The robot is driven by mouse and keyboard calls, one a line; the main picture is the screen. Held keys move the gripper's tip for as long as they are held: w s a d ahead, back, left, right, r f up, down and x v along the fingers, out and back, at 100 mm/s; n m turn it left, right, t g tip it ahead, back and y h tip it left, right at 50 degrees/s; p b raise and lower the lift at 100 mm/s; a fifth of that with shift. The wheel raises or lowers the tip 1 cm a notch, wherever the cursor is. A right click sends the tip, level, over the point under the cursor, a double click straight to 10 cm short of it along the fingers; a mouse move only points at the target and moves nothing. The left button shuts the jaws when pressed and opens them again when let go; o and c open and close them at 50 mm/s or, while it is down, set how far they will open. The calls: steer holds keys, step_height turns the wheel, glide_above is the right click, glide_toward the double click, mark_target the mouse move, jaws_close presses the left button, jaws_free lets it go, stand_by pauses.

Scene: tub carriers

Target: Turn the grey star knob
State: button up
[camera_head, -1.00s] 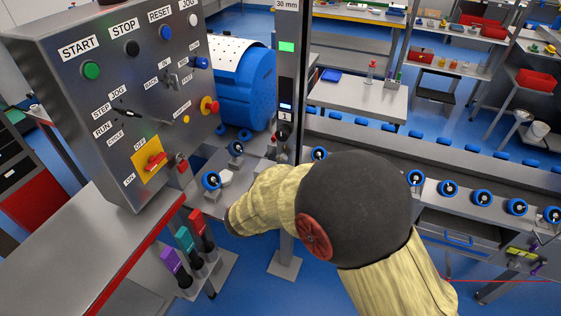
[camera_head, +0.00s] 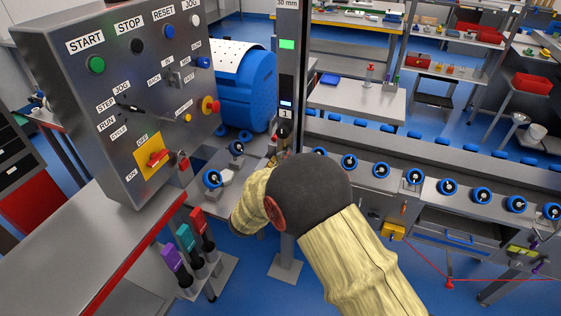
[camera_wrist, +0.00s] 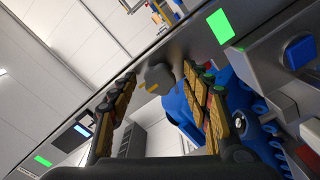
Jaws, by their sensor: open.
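The grey star knob (camera_wrist: 158,76) shows in the wrist view on the metal post (camera_wrist: 180,48), between the two fingers of my gripper (camera_wrist: 160,72). The fingers are apart, one on each side of the knob, and I see no clear contact. A small yellow mark shows by the knob's lower left. In the head view my gripper (camera_head: 274,152) is small and partly hidden by my wrist, close to the post (camera_head: 289,75). I cannot make out the grey knob there.
A control box (camera_head: 120,90) with buttons and switches stands at the left, beside a blue drum (camera_head: 246,88). Rollers with blue ends run to the right. Purple, teal and red handles (camera_head: 188,240) stand below the box. Open blue floor lies in front.

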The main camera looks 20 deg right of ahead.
steer(key=shift+c, duration=1.2)
steer(key=c, duration=0.9)
